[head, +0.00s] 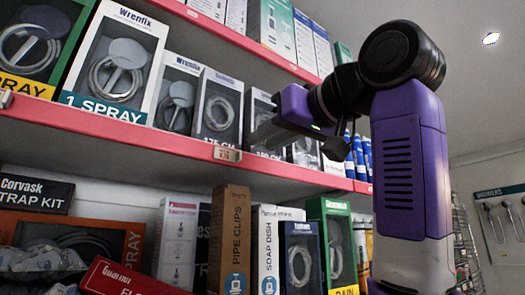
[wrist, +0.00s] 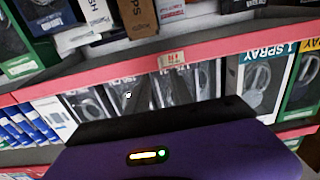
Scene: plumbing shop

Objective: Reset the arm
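My gripper (head: 262,132) is at the end of my raised purple arm, in the middle of the head view. It points left at the front of the upper red-edged shelf, before the boxed shower sets. Its fingers are small and blend with the boxes behind, so their opening is unclear. No object is visibly held. The arm's upper links stand at the right of the head view.
Boxed shower sets (head: 114,67) stand on the red-edged shelf (head: 110,130). Below are a brown pipe clips box (head: 232,245), a soap dish box (head: 267,250) and a red box (head: 125,278). The wrist view shows the shelves upside down, with a red edge (wrist: 120,70). Space right of my arm looks open.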

